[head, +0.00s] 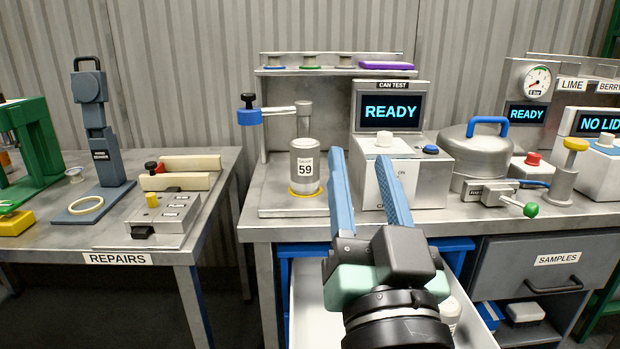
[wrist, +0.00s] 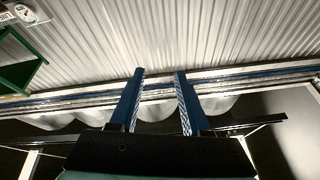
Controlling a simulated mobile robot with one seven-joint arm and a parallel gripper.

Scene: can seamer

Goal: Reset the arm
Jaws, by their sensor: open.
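My gripper (head: 366,158) is in the lower middle of the head view, in front of the can test bench, with its two blue fingers pointing up and away. The fingers are apart and nothing is between them. In the wrist view my gripper (wrist: 160,75) also shows open and empty, with corrugated wall and a dark rail behind it. The rest of my arm is mostly hidden below the gripper in the head view.
A can (head: 305,164) labelled 59 stands on the bench's left stand. The can test unit (head: 389,116) reads READY. An open drawer (head: 312,306) lies below my gripper. The repairs table (head: 215,215) is left, a closed SAMPLES drawer (head: 545,270) right. A lidded pot (head: 478,152) stands right.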

